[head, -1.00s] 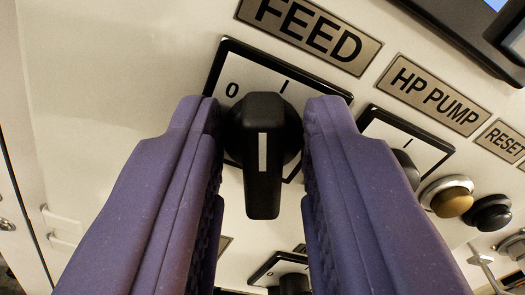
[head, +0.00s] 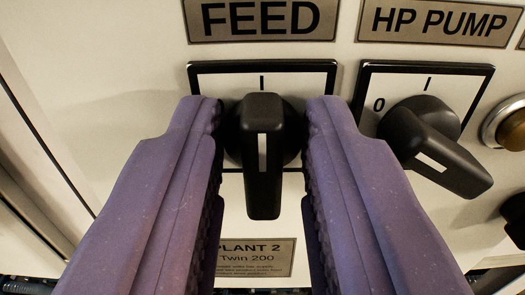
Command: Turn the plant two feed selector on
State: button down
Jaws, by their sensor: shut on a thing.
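The black feed selector (head: 263,192) sits in the middle of the head view, on a white square plate with a black border below the FEED label (head: 262,18). Its white pointer line is upright and lines up with the "I" mark above it. The plate's 0 mark is hidden, apparently behind the left finger. My purple gripper (head: 263,112) is shut on the selector, one finger on each side of its handle. A PLANT 2 label (head: 258,257) shows below, partly covered by the left finger.
The HP PUMP selector (head: 440,152) is close to the right finger; its handle slants, with its line towards 0. A brass-coloured button (head: 512,129) is at the right edge. Bare white panel lies left of the feed selector.

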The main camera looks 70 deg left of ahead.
jog(key=c, duration=1.2)
grip_release()
jog(key=shift+o, duration=0.2)
jog(key=v, duration=0.7)
jog(key=shift+d, duration=0.35)
